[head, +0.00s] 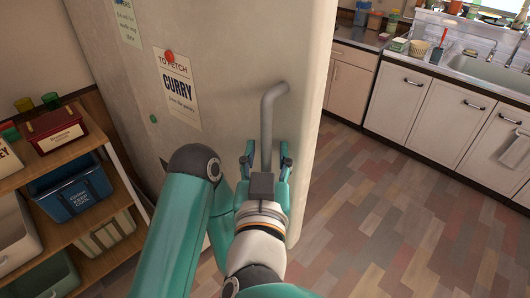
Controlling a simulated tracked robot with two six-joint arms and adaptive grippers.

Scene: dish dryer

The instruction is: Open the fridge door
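The fridge (225,45) is a tall cream-coloured block in the middle of the head view, with notes and magnets on its door. No gap at the door's edge shows. Its grey bar handle (270,104) runs vertically near the right side of the door and bends at the top. The handle's lower end is hidden by the gripper.
A wooden shelf (95,205) with bins stands close to the fridge on the left. White cabinets (440,115) with a sink (485,72) line the right back. The tiled floor (385,220) right of the fridge is clear.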

